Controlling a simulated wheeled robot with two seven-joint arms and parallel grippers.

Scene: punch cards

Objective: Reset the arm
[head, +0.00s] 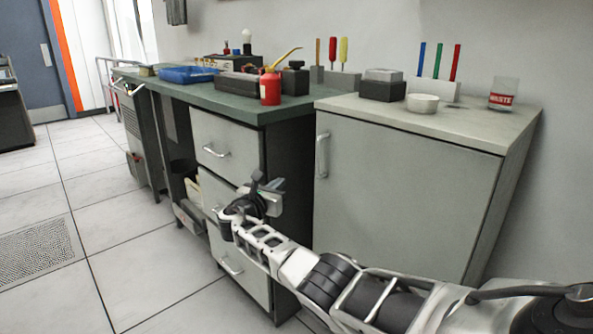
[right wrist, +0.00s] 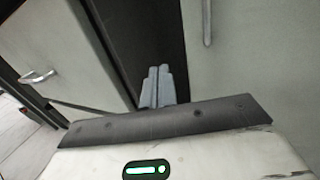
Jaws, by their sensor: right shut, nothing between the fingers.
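My right arm comes in from the lower right of the head view. Its gripper (head: 270,186) is in front of the drawer unit (head: 226,143), near the gap beside the grey cabinet (head: 402,185). In the right wrist view the two fingers of my right gripper (right wrist: 157,82) lie side by side, shut and empty, pointing at the dark gap between the drawer fronts and the cabinet door. I cannot tell how far the fingertips are from the furniture. My left gripper is not in view.
The green worktop (head: 215,98) holds a red oil can (head: 270,88), a blue tray (head: 188,74) and several tools. The cabinet top carries a white round dish (head: 422,103) and a waste cup (head: 503,93). Metal handles (head: 322,155) stick out from the fronts. The tiled floor (head: 130,255) at left is clear.

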